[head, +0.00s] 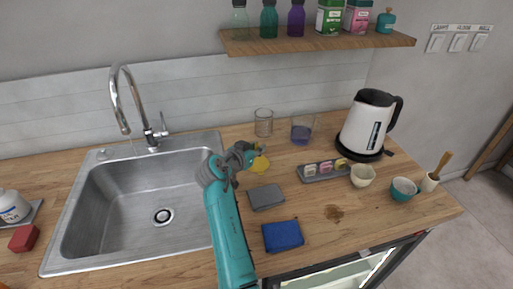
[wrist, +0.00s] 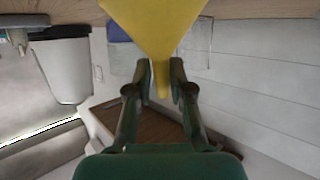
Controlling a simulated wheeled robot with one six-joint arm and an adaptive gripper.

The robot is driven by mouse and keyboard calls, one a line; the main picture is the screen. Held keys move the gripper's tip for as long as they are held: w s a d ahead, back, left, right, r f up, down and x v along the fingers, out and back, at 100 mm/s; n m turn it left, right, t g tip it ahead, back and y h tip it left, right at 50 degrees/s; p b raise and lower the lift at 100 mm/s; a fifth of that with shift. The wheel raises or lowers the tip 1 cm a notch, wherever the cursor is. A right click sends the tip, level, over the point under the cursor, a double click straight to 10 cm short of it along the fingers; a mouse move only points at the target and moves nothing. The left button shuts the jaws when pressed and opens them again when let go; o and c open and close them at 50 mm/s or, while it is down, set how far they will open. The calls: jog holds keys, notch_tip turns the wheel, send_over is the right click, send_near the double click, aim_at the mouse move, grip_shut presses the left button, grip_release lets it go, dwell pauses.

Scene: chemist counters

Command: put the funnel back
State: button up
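The yellow funnel (head: 260,164) is at the end of my arm, over the counter right of the sink. My gripper (head: 257,150) is closed about it. In the wrist view the funnel (wrist: 155,25) fills the top middle, its narrow spout pointing down the picture between the two fingertips of my gripper (wrist: 160,70). The fingers appear to touch its sides. A clear empty glass (head: 264,122) stands just behind my gripper. A beaker with purple-blue liquid (head: 302,130) stands to the right of that glass.
A grey cloth (head: 266,197) and a blue cloth (head: 283,236) lie in front. The sink (head: 143,205) is left; a shelf (head: 318,42) hangs above.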

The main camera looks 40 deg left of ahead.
jog(key=shift+o, duration=1)
jog(key=shift+r, duration=0.15)
jog(key=v, duration=1.2)
